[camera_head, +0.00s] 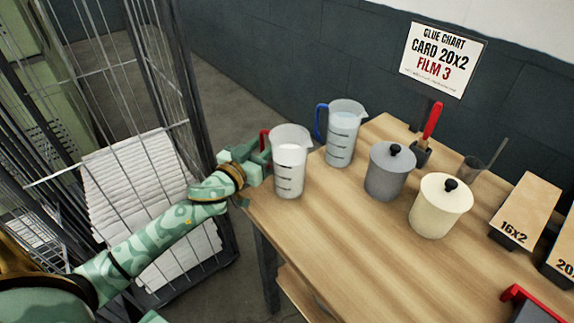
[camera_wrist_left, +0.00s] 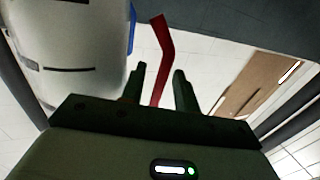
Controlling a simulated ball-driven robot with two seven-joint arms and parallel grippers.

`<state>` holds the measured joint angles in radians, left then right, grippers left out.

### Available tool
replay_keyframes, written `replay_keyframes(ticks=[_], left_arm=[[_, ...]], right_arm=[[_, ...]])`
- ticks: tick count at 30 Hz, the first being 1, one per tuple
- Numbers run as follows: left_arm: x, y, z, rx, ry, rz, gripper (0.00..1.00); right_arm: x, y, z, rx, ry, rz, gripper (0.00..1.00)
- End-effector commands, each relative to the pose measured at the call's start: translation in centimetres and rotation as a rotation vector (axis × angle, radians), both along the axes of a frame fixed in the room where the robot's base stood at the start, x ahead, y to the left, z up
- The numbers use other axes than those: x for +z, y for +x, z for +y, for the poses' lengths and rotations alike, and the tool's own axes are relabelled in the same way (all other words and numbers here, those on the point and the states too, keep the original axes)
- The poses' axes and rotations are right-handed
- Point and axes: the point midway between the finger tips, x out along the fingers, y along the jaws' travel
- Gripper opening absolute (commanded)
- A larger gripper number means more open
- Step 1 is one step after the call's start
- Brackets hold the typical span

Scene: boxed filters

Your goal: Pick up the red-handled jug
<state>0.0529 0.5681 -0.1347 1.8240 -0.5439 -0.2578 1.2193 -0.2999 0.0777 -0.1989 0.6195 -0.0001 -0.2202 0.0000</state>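The red-handled jug (camera_head: 290,172) is a clear measuring jug with dark marks and pale contents. It stands upright at the table's left edge, its red handle (camera_head: 264,140) facing my left gripper (camera_head: 257,158). In the left wrist view, the jug's body (camera_wrist_left: 75,50) fills the upper left. The red handle (camera_wrist_left: 161,50) passes between the two fingers of my left gripper (camera_wrist_left: 159,72), with gaps showing on both sides. The left gripper is open around the handle. My right gripper is out of view.
A blue-handled jug (camera_head: 343,135) stands just behind. A grey lidded pot (camera_head: 388,175) and a cream pot (camera_head: 438,210) are to the right, with boxed filters (camera_head: 525,208) beyond. A wire cage trolley (camera_head: 187,125) stands left of the table (camera_head: 340,240). The table's front middle is clear.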

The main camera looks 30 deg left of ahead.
Motion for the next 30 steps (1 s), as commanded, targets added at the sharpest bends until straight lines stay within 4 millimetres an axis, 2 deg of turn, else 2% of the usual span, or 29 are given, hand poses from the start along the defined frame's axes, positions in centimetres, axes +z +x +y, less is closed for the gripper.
replay_keyframes(ticks=[4, 5, 8, 30], left_arm=[[0.03, -0.02, -0.02, 0.000, 0.000, 0.000, 0.31], [0.03, -0.02, -0.02, 0.000, 0.000, 0.000, 0.28], [0.04, -0.03, -0.02, 0.000, -0.001, 0.000, 0.00], [0.02, -0.05, -0.09, -0.002, -0.004, 0.000, 0.00]], right_arm=[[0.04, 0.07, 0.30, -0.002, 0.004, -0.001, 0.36], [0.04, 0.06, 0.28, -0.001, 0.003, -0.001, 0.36], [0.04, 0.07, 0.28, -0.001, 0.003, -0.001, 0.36], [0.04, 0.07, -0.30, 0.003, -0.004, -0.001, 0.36]])
